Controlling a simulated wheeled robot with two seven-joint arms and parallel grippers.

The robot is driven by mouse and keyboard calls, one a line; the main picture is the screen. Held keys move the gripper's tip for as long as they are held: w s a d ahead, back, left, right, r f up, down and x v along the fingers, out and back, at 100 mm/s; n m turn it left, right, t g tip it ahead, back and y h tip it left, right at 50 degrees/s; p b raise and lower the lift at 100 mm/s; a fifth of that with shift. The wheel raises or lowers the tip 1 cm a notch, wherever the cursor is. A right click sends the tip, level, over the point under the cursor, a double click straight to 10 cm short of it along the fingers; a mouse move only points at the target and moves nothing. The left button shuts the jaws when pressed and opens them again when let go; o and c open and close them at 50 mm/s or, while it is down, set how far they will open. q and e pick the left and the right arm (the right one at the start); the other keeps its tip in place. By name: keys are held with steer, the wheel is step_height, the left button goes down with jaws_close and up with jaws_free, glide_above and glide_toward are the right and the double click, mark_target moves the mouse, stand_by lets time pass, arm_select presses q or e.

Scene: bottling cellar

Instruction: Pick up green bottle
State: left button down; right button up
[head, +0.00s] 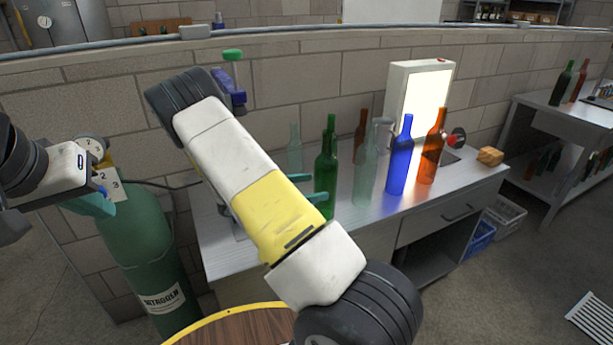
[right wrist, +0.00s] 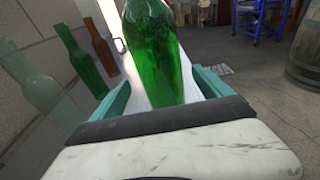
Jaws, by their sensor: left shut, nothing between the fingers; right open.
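The green bottle (head: 327,165) stands upright on the metal workbench (head: 375,215), near its middle. My right arm reaches across the bench, and its gripper (head: 316,187) has its teal fingers at the bottle's lower body. In the right wrist view the green bottle (right wrist: 153,60) stands between the two open fingers of the right gripper (right wrist: 160,95); whether either finger touches the glass I cannot tell. My left gripper (head: 97,204) is shut and empty at the far left, away from the bench, in front of a gas cylinder.
Clear bottles (head: 366,170), a blue bottle (head: 399,165) and brown bottles (head: 432,150) stand close around the green one. A lit panel (head: 418,92) is behind them. A green nitrogen cylinder (head: 145,240) stands left. A round wooden top (head: 240,328) is in front.

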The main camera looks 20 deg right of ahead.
mark_target(316, 177)
steer(key=d, duration=0.5)
steer(key=shift+w+f, duration=0.15)
steer(key=shift+f, duration=0.2)
jaws_close()
steer(key=shift+r, duration=0.9)
steer(key=shift+s+a+r, duration=0.1)
steer(key=shift+a+r, duration=0.1)
steer(key=shift+r, duration=0.3)
steer(key=shift+s+a+r, duration=0.1)
steer(key=shift+a+r, duration=0.05)
steer(key=shift+r, duration=0.3)
steer(key=s+a+r, duration=0.1)
steer(key=s+a, duration=0.9)
steer(key=a, duration=0.1)
steer(key=shift+a+r, duration=0.15)
steer(key=shift+a, duration=0.1)
